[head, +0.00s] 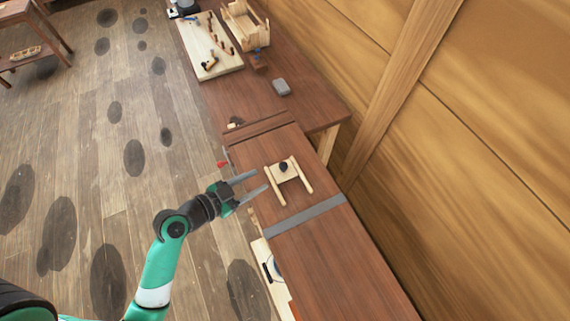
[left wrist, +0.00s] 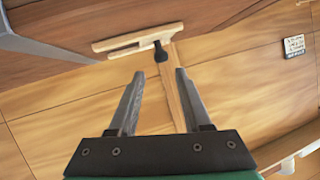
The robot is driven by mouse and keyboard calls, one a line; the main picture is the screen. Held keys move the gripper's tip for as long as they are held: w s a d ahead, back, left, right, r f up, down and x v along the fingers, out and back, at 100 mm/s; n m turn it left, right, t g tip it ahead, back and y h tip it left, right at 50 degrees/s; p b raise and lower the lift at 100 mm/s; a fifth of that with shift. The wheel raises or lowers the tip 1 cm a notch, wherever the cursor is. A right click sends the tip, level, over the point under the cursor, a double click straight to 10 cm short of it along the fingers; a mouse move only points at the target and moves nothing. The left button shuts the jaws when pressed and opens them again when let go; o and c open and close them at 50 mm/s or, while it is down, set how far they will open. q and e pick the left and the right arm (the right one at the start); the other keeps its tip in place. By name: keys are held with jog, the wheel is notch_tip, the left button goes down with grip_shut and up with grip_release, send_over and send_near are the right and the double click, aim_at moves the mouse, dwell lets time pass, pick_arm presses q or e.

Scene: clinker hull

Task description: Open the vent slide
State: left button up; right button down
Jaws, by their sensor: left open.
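The vent slide is a pale wooden plate (head: 286,172) between two pale rails on the brown bench top, with a dark knob (head: 283,167) on it. My left gripper (head: 263,179) is open, its two grey fingers pointing at the slide from the left side of the bench. In the left wrist view, the knob (left wrist: 160,51) shows beyond and between the open fingertips (left wrist: 160,73), apart from them. A pale rail (left wrist: 138,38) shows there too; the plate is hard to make out. My right gripper is not in view.
A grey strip (head: 306,216) crosses the bench (head: 335,255) nearer me. A red-tipped part (head: 221,164) sticks out at the bench's left edge. Farther back are a grey block (head: 281,88), a pale board (head: 209,55) with tools and a wooden crate (head: 243,25). A wooden wall rises on the right.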

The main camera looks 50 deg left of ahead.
aim_at(280, 168)
pick_arm(q)
jog(key=x, duration=1.1)
jog(key=shift+w, duration=0.25)
grip_shut()
dwell(0.8)
